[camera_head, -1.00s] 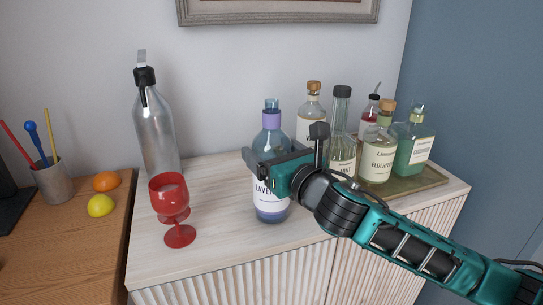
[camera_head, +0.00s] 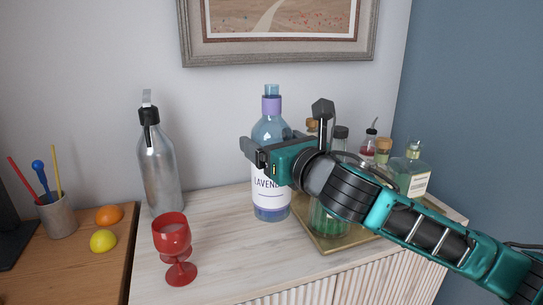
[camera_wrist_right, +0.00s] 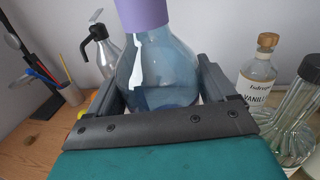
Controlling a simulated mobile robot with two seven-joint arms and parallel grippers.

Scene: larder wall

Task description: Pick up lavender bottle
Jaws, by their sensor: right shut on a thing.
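The lavender bottle (camera_head: 271,132) is clear bluish glass with a purple neck band and a white label. It is upright and appears raised a little above the cabinet top. My right gripper (camera_head: 262,152) comes in from the right and is shut on the bottle's upper body, above the label. In the right wrist view the bottle (camera_wrist_right: 158,72) sits between the two dark fingers of the gripper (camera_wrist_right: 158,88). My arm hides part of the label's right side. My left gripper is not in view.
A tray (camera_head: 326,243) with several bottles stands close on the right, partly behind my arm. The pale cabinet top (camera_head: 220,235) is clear between the goblet and tray. A framed picture (camera_head: 279,55) hangs above.

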